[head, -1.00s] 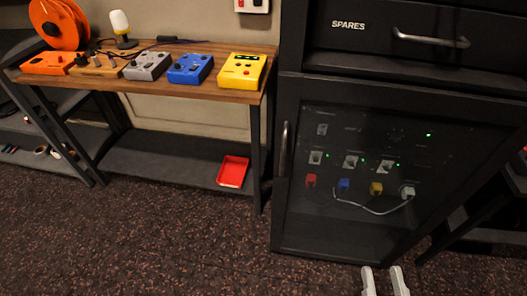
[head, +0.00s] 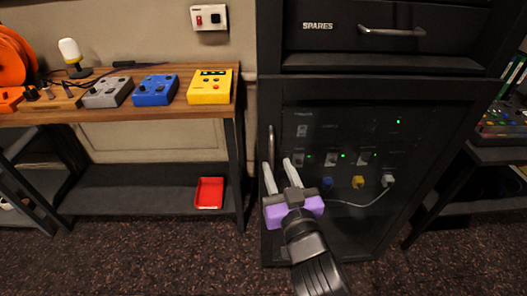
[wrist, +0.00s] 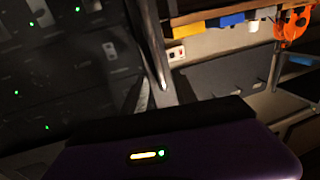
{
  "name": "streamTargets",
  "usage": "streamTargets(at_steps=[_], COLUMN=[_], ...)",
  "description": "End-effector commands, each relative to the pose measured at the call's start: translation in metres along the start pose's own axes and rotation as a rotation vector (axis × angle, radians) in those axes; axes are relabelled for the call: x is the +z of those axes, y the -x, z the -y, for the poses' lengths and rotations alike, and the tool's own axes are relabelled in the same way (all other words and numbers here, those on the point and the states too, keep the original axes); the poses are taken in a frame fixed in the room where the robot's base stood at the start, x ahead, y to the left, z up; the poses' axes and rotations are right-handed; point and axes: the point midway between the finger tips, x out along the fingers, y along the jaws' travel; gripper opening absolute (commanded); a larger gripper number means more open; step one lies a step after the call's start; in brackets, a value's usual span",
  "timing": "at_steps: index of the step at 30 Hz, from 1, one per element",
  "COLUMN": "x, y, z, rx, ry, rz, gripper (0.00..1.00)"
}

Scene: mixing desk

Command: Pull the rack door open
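The rack door (head: 345,225) is a dark panel with a see-through window, below the SPARES drawer, and it looks closed. Its upright metal handle (head: 271,143) is on the door's left edge. My gripper (head: 277,163) has two pale fingers standing apart, with a purple body behind them. In the head view the fingertips are at the handle's lower end, the left one overlapping it. I cannot tell whether they touch it. In the wrist view the handle (wrist: 160,65) rises just beyond the purple body, and the fingers are mostly hidden or dark.
The SPARES drawer (head: 390,40) with its own handle is above the door. A wooden bench (head: 150,108) with colored boxes stands to the left, a red tray (head: 208,193) on its lower shelf. Dark carpet (head: 150,255) lies clear in front. A mixing desk (head: 505,115) is at right.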

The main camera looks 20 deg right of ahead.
Motion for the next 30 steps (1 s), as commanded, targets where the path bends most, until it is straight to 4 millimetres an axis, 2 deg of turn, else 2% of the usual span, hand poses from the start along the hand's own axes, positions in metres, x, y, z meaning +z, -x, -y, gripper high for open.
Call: streamTargets(at_steps=[6, 12, 16, 24, 30], x=[-0.002, -0.001, -0.001, -0.001, -0.001], y=[-0.034, -0.059, -0.066, -0.067, -0.067], z=[0.000, 0.000, 0.000, 0.000, 0.000], rx=[-0.001, -0.001, -0.001, -0.001, -0.001], ry=[0.001, 0.001, 0.000, 0.001, 0.001], rz=[-0.002, -0.001, -0.001, -0.002, -0.002], gripper=[0.34, 0.34, 0.34, 0.34, 0.00])
